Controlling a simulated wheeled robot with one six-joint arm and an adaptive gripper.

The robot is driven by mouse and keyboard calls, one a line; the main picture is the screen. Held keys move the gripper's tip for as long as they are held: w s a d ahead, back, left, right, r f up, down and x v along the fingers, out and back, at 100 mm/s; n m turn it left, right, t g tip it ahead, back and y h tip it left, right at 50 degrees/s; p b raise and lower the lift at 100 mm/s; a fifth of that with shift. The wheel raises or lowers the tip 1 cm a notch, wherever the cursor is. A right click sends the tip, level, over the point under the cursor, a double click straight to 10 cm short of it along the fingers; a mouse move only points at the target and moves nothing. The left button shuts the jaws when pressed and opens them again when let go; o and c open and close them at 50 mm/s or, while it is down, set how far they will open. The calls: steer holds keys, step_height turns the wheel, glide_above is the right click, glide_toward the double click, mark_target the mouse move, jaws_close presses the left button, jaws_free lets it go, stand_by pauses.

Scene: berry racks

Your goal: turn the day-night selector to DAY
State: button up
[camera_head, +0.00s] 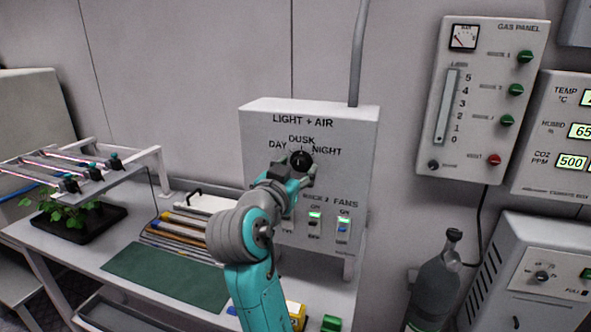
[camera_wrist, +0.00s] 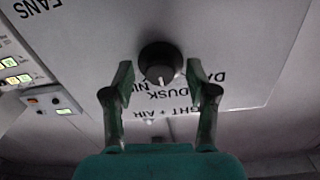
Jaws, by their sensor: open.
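The day-night selector is a round black knob (camera_head: 301,159) on the LIGHT + AIR panel (camera_head: 258,140), with DAY to its left, DUSK above and NIGHT to its right. In the wrist view the knob (camera_wrist: 160,57) shows large, and its white pointer mark points towards the DUSK lettering. My gripper (camera_head: 297,170) is at the panel, in front of the knob and partly hiding its lower side. In the wrist view my gripper (camera_wrist: 160,72) is open, one finger on each side of the knob, with a gap visible on both sides.
Below the knob are lit switches for fans (camera_head: 343,224) and another lit rocker switch (camera_head: 314,222). A plant tray (camera_head: 75,232) under a light rack stands at left. A gas panel (camera_head: 455,100) hangs at right, above a grey bottle (camera_head: 436,285).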

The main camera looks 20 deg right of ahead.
steer(key=shift+c, duration=0.2)
jaws_close()
steer(key=n, duration=0.4)
steer(key=shift+n, duration=0.4)
steer(key=n, duration=0.5)
steer(key=shift+d, duration=0.1)
steer(key=shift+n, duration=0.3)
